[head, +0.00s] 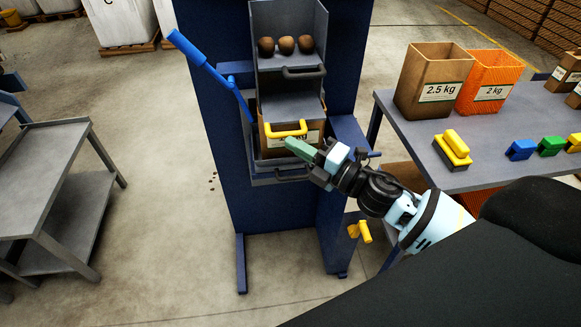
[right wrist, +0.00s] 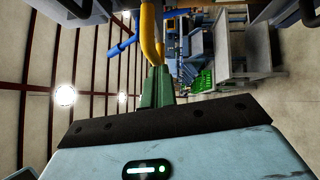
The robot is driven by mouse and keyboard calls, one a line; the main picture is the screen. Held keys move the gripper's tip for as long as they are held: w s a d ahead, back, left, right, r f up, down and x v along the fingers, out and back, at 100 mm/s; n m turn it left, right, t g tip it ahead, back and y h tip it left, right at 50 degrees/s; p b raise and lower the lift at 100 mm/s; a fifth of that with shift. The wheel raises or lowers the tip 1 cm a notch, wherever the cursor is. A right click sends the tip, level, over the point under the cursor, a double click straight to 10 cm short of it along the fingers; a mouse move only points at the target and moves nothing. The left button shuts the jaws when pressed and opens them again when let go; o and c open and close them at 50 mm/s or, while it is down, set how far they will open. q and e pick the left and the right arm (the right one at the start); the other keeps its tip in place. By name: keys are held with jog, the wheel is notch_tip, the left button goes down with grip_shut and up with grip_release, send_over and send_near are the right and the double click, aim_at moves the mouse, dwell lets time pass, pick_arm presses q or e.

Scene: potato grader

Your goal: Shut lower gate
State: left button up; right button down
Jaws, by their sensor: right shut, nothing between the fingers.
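The grader's grey chute (head: 290,95) stands in the dark blue frame, with a yellow bar handle (head: 286,130) at its lower part, which I take to be the lower gate's handle. A box with a white label sits below and behind this handle, partly hidden by it and my gripper. My left gripper is out of view.
Three potatoes (head: 286,45) rest on the upper chute above a dark handle (head: 303,72). A blue lever (head: 205,65) slants across the left side. A grey table (head: 400,118) with labelled bags stands right; a grey cart (head: 45,165) stands left.

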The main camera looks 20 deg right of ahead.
aim_at(286, 121)
jog(key=w, duration=0.2)
jog(key=w+d, duration=0.1)
jog(key=w, duration=0.1)
jog(key=w+d, duration=0.1)
jog(key=w, duration=0.1)
jog(key=shift+w+d+r, duration=0.1)
jog(key=shift+w+d, duration=0.05)
jog(key=shift+w, duration=0.05)
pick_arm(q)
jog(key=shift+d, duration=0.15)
pick_arm(e)
jog(key=shift+r, duration=0.2)
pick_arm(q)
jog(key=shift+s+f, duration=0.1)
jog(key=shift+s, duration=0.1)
